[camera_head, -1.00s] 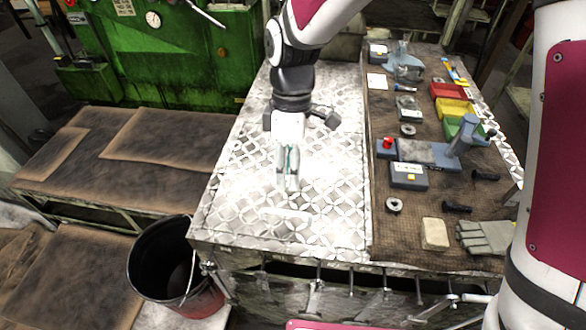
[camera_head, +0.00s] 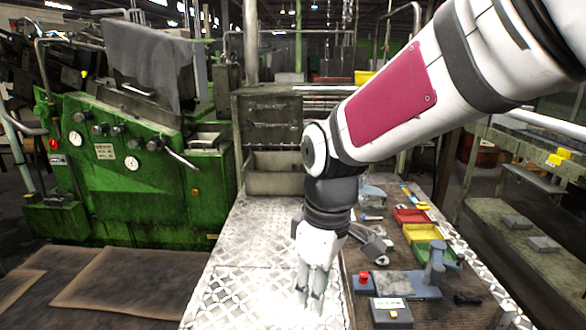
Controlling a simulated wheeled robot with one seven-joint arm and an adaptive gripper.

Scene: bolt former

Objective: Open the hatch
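A bright diamond-plate metal top (camera_head: 232,262) covers the bench in front of me, with a seam running across it. No handle shows clearly now, and the panel's front edge is out of view. My gripper (camera_head: 311,300) points down over the right part of this panel. Its two fingers are close together with nothing visible between them. I cannot tell whether the tips touch the plate, as glare washes it out.
To the right are a red-button box (camera_head: 366,283), a small grey box (camera_head: 390,311), a vise-like tool (camera_head: 434,262) and red (camera_head: 410,216), yellow (camera_head: 420,233) and green bins. A green machine (camera_head: 130,170) stands at the left. A grey cabinet (camera_head: 272,130) stands behind the bench.

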